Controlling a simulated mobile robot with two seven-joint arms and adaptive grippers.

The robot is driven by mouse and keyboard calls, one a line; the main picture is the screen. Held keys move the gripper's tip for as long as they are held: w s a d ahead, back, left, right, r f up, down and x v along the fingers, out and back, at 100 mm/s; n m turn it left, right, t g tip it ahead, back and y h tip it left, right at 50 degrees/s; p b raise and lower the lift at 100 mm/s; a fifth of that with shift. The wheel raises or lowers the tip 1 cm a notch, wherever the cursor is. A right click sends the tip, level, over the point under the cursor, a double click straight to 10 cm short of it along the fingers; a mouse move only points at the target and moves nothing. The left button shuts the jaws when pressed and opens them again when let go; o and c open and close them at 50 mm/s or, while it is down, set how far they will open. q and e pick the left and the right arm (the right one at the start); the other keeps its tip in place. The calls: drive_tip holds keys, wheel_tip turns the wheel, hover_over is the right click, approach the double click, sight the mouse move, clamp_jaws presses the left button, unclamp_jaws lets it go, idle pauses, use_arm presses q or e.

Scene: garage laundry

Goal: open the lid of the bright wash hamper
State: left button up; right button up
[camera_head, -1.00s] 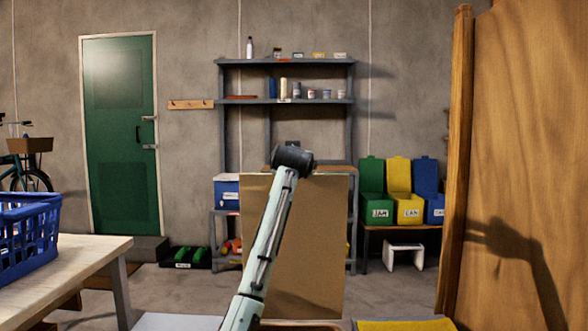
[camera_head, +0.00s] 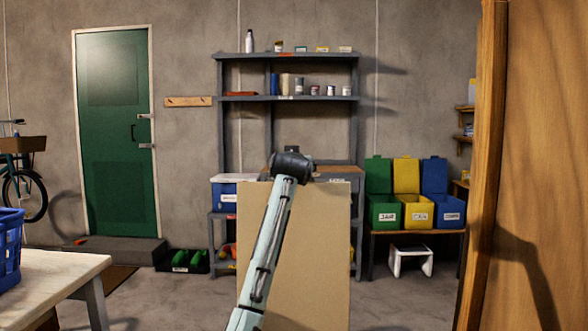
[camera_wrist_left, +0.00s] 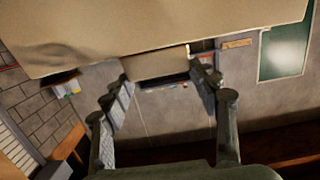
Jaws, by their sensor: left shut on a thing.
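A plain tan panel (camera_head: 325,250), which looks like the raised lid of the hamper, stands upright at the bottom middle of the head view. The hamper's body is below the picture. One of my arms rises in front of the panel. In the left wrist view the tan panel (camera_wrist_left: 190,22) fills the top. My left gripper (camera_wrist_left: 160,72) has its two fingers on either side of a small light-tan piece (camera_wrist_left: 157,62) by the panel's edge, and is shut on it. That piece looks like part of the lid. My right gripper is not in view.
A pale table (camera_head: 50,275) with a blue basket (camera_head: 10,245) stands at the left. A tall wooden panel (camera_head: 545,150) closes off the right side. Grey shelves (camera_head: 287,97) and three coloured bins (camera_head: 420,212) stand at the back wall. Bare floor shows between.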

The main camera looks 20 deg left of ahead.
use_arm(q)
drive_tip(key=shift+a+r, duration=0.1)
drive_tip(key=shift+r, duration=0.35)
drive_tip(key=o, duration=1.7)
drive_tip(key=shift+w+f, duration=0.15)
drive_tip(key=shift+f, duration=0.15)
drive_tip(key=shift+f, duration=0.1)
drive_tip(key=v, duration=1.2)
